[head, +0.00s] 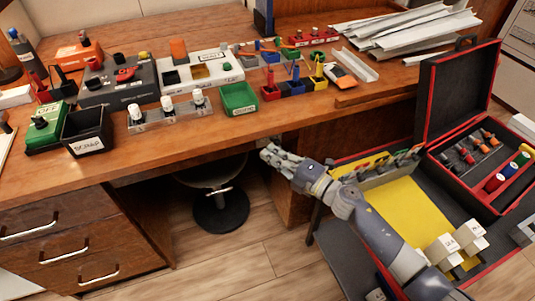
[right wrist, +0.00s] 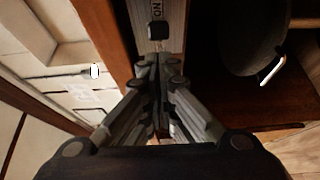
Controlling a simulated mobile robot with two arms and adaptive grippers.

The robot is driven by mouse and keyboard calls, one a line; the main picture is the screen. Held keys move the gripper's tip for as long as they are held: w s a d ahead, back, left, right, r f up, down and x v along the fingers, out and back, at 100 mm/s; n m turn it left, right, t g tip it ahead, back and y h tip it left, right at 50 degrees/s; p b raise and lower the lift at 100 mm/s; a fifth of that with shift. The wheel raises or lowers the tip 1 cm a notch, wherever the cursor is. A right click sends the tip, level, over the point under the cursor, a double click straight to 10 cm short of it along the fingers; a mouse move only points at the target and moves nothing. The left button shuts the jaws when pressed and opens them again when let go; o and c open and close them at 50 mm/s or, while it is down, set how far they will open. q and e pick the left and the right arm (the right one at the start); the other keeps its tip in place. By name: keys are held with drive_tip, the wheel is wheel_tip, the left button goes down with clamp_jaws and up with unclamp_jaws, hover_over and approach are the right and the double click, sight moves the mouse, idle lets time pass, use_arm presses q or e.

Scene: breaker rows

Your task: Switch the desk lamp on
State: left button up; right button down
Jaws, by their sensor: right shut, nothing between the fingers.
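No desk lamp can be made out for certain; a dark rounded object (head: 8,68) is cut off at the left edge of the head view. My right gripper (head: 268,152) is shut and empty, in front of the desk's front edge. In the right wrist view, the fingertips (right wrist: 158,68) point at a small black knob or switch (right wrist: 158,29) on a pale strip, with lettering that looks like "ON" turned over. I cannot tell whether the fingertips touch it. My left gripper is not in view.
An open red-edged case (head: 455,95) stands right of my forearm. A stool (head: 220,208) is under the desk.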

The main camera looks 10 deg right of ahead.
drive_tip(key=shift+r, duration=0.1)
wheel_tip(320, 180, up, 10)
drive_tip(key=shift+f, duration=0.15)
idle(0.6)
